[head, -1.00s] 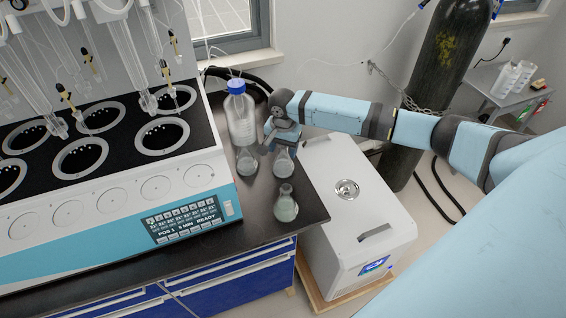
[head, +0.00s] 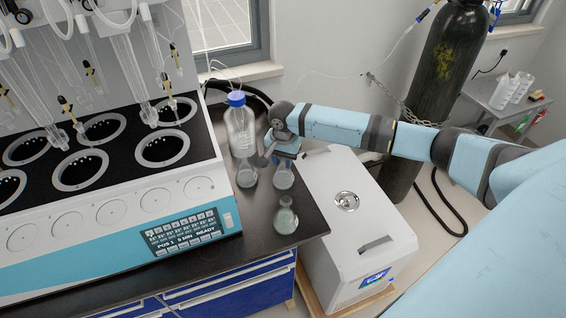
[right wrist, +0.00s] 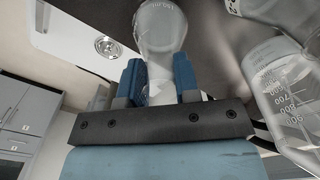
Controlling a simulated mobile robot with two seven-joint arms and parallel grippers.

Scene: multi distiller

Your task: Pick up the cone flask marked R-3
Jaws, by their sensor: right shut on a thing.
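Three cone flasks with pale liquid stand at the right end of the dark bench. One flask (head: 284,180) is behind and under my right gripper (head: 284,152), another (head: 247,176) is just left of it, and a third (head: 286,218) is nearer the front edge. In the right wrist view my right gripper (right wrist: 158,78) is shut on the neck of a flask (right wrist: 162,32), one blue finger on each side. I cannot read which mark the held flask carries. A neighbouring flask (right wrist: 275,10) shows a label ending in "-2". My left gripper is not in view.
A blue-capped bottle (head: 240,132) stands behind the flasks, close to my right gripper; it also shows in the right wrist view (right wrist: 290,95). The multi distiller (head: 110,205) fills the left. A white box unit (head: 360,235) stands right of the bench.

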